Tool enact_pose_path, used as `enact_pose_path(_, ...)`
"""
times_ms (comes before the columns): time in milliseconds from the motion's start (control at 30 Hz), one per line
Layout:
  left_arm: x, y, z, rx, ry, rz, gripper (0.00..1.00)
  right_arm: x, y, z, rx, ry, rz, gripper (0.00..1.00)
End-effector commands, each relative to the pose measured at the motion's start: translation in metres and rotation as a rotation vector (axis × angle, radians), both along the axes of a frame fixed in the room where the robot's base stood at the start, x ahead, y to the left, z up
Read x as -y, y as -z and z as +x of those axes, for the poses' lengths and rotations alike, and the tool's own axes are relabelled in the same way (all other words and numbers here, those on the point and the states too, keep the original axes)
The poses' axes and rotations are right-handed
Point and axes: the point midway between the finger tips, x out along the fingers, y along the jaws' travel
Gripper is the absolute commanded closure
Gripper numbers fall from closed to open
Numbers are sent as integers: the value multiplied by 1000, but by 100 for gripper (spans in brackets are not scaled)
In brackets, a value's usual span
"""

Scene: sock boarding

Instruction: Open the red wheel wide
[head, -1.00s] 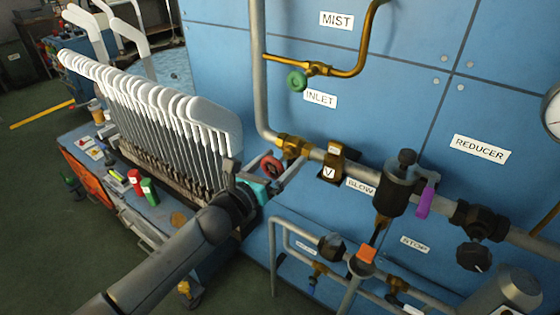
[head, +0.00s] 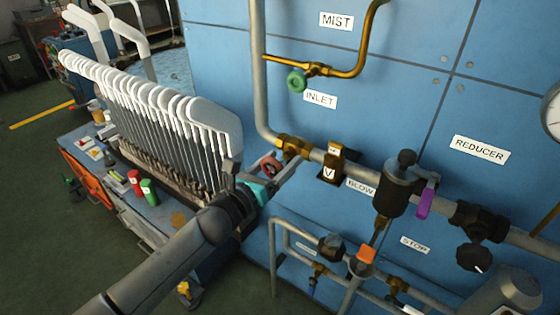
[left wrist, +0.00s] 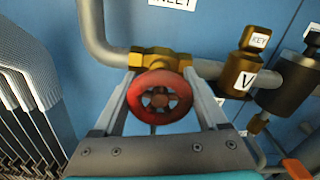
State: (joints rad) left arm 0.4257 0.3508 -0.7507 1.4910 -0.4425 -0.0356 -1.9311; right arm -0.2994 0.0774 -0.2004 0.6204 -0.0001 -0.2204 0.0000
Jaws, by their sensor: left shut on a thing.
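The red wheel (left wrist: 160,97) is a small spoked handwheel on a brass valve (left wrist: 160,60) in the grey pipe, below the INLET label. In the left wrist view my left gripper (left wrist: 160,90) has one finger on each side of the wheel's rim, shut on it. In the head view the wheel (head: 270,167) is partly hidden by my left gripper (head: 281,170), whose arm comes in from the lower left. My right gripper does not show.
A rack of white sock boards (head: 165,115) stands close left of my left arm. A green wheel (head: 297,81) is above.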

Motion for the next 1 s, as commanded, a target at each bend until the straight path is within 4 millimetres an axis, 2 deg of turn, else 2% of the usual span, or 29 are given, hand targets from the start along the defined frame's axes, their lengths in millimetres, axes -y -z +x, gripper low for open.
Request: enact_pose_path(1000,0,0,0,-339,1,-465,80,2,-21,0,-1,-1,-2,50)
